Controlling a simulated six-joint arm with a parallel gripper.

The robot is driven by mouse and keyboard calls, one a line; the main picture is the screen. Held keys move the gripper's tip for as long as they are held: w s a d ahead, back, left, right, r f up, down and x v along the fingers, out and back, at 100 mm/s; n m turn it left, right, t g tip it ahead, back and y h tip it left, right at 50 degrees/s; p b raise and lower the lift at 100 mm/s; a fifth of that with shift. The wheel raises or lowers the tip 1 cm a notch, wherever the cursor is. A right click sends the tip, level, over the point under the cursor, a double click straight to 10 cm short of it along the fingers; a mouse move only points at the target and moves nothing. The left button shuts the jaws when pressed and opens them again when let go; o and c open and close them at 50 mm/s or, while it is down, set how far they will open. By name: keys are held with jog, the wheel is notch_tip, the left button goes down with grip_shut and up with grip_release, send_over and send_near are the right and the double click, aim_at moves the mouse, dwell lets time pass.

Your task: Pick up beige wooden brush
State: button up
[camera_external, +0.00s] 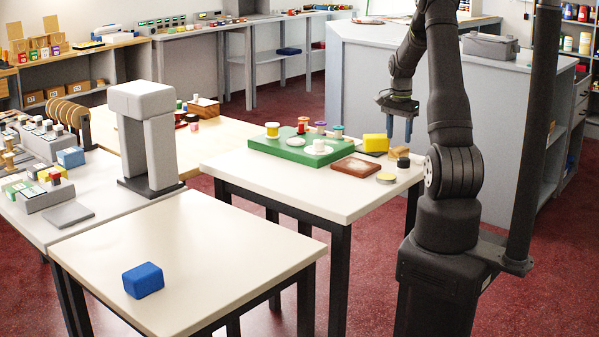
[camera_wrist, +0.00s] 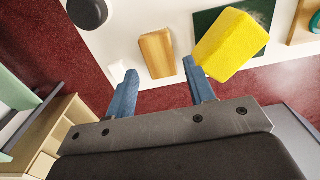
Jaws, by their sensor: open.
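The beige wooden brush (camera_wrist: 157,53) shows in the wrist view as a tan block on the white counter, just beyond and between my fingertips. In the external view the beige brush (camera_external: 398,152) lies near the counter's right end, below my gripper. My gripper (camera_external: 399,131) is open and empty, with its blue fingers pointing down above the counter. In the wrist view, my gripper (camera_wrist: 159,72) has one finger on each side of the brush's near end in the picture. I cannot tell the exact height gap.
A yellow block (camera_wrist: 231,45) lies close right of the brush, overlapping a dark green square (camera_wrist: 208,20). A dark round item (camera_wrist: 87,14) and a small white piece (camera_wrist: 117,72) lie left. A green board with spools (camera_external: 290,148) and a brown tray (camera_external: 356,167) share the counter.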

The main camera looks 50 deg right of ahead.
aim_at(399, 149)
jog(key=shift+s+d+f, duration=0.1)
jog(key=shift+f, duration=1.35)
jog(key=shift+d+f, duration=0.1)
jog(key=shift+f, duration=1.35)
jog(key=c, duration=0.8)
jog(key=shift+o, duration=0.2)
